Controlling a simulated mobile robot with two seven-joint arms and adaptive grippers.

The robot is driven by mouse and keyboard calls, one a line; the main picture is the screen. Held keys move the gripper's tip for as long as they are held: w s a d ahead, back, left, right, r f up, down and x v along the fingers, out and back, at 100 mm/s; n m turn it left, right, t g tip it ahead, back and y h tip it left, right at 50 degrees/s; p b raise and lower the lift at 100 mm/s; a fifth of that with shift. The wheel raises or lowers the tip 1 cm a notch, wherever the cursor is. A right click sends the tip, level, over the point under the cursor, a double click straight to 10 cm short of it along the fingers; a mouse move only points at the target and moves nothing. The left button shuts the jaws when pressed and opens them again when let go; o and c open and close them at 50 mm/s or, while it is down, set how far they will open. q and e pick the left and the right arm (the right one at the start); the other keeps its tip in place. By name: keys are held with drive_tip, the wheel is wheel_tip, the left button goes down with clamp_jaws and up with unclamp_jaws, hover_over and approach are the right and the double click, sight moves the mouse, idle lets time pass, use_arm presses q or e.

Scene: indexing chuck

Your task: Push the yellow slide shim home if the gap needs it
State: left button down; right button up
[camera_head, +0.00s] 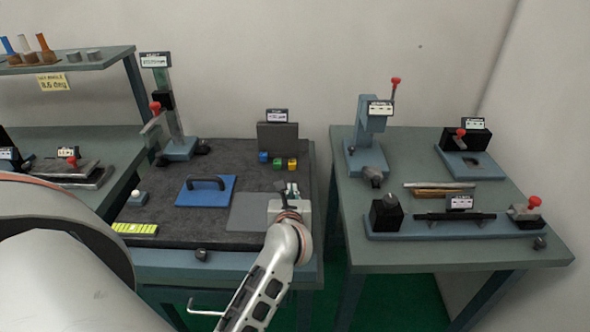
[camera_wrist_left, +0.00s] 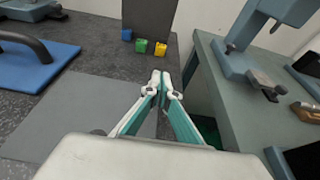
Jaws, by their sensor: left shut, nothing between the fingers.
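I cannot tell for sure which thing is the yellow slide shim, and no gap is clearly visible. A small yellow block (camera_head: 292,164) stands beside a green block (camera_head: 278,163) and a blue block (camera_head: 263,157) on the dark bench top; the yellow block also shows in the wrist view (camera_wrist_left: 160,48). My left gripper (camera_head: 291,188) is shut and empty over the bench's right side, near the grey plate (camera_head: 248,212). In the wrist view its fingertips (camera_wrist_left: 160,77) meet, apart from the blocks. My right gripper is not in view.
A blue plate with a handle (camera_head: 206,190) and a yellow striped strip (camera_head: 135,228) lie to the left. A dark upright block (camera_head: 277,137) stands behind the small blocks. The right table (camera_head: 400,150) holds a press, fixtures and brass-coloured bars (camera_head: 444,193). A gap separates the tables.

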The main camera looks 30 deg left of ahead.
use_arm(q)
drive_tip(key=p, duration=0.1)
approach(292, 167)
drive_tip(key=x, duration=0.5)
drive_tip(key=shift+w+f, duration=0.1)
drive_tip(key=shift+w, duration=0.15)
drive_tip(key=shift+w+a, duration=0.25)
drive_tip(key=shift+w, duration=0.15)
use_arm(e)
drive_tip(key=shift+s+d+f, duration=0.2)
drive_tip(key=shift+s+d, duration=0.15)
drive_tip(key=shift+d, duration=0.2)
